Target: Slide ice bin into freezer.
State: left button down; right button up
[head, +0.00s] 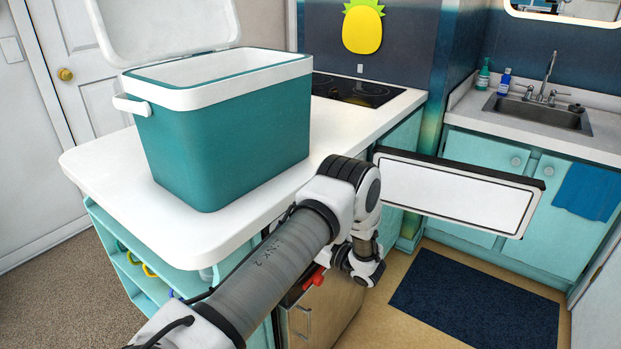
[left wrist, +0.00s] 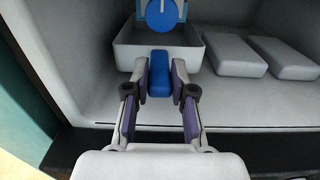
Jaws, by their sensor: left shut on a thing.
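In the left wrist view, the ice bin (left wrist: 128,55) is a pale grey open tray with a blue handle (left wrist: 160,76) at its front. It sits inside the white freezer compartment (left wrist: 260,104), left of centre. My left gripper (left wrist: 160,70) has its two fingers on either side of the blue handle, shut on it. A round blue part (left wrist: 161,17) shows at the bin's back; I cannot tell what it is. In the head view, my left arm reaches past the counter and hides the bin and fingers. The freezer door (head: 455,193) stands open. My right gripper is not in view.
Two pale blocks (left wrist: 236,55) lie to the right of the bin in the freezer. A teal cooler (head: 230,130) with its lid raised stands on the white counter (head: 120,170). A wood-fronted door (head: 330,310) is below. A dark blue mat (head: 470,300) lies on the floor.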

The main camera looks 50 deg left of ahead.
pick_arm(q)
jog(key=shift+x, duration=1)
jog(key=shift+f+b, duration=0.4)
jog(key=shift+f, duration=0.5)
jog(key=c, duration=0.9)
grip_release()
jog(key=v, duration=1.2)
